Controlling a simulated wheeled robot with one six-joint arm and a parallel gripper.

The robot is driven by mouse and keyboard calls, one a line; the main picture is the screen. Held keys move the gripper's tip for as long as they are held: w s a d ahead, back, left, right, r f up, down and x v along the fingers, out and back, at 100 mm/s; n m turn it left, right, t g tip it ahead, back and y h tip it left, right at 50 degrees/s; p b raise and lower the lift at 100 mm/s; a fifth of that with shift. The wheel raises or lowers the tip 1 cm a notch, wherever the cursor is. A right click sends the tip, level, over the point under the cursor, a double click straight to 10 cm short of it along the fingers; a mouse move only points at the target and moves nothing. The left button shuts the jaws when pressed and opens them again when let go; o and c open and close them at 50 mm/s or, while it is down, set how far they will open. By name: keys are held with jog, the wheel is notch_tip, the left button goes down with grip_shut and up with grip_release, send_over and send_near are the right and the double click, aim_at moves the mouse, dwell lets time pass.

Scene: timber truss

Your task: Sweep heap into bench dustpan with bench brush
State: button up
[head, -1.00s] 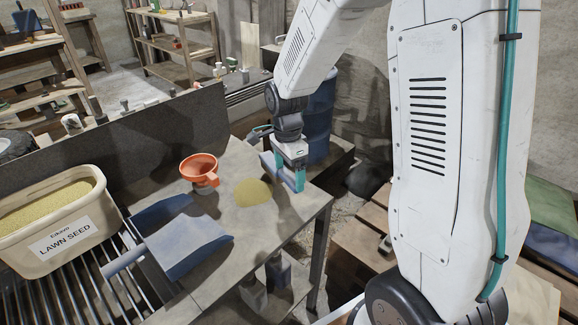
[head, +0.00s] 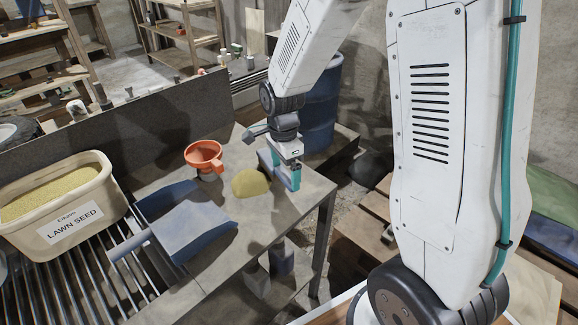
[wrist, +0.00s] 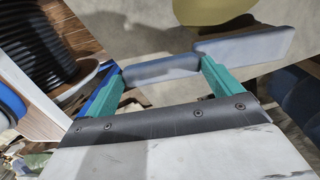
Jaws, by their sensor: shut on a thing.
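The yellow heap (head: 251,184) lies on the grey bench top, and its edge shows at the top of the wrist view (wrist: 215,9). The blue-grey dustpan (head: 197,228) lies to its left, its handle pointing left. My gripper (head: 290,178) is just right of the heap, low over the bench. In the wrist view my gripper (wrist: 163,75) is shut on the handle of the blue-grey brush (wrist: 245,46). The brush head extends to the right there, close to the heap; I cannot tell whether they touch. The bristles are hidden.
An orange funnel (head: 204,157) stands behind the dustpan. A tub of lawn seed (head: 62,212) stands at the left, by metal rollers. A dark upright panel (head: 110,148) runs along the bench's back. A blue drum (head: 320,110) stands beyond the bench's right end.

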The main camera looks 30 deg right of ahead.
jog(key=shift+s+a, duration=0.6)
jog(key=shift+a, duration=1.15)
jog(key=shift+s+a, duration=0.55)
jog(key=shift+a, duration=1.15)
jog(key=shift+s+a, duration=0.6)
jog(key=shift+a, duration=1.15)
jog(key=shift+w+d+r, duration=0.1)
jog(key=shift+d+r, duration=0.2)
jog(key=shift+r, duration=0.5)
jog(key=shift+w+d+r, duration=0.15)
jog(key=shift+d+r, duration=0.2)
jog(key=shift+r, duration=0.45)
jog(key=shift+w+d+r, duration=0.1)
jog(key=shift+d+r, duration=0.2)
jog(key=shift+r, duration=0.5)
jog(key=shift+s, duration=0.1)
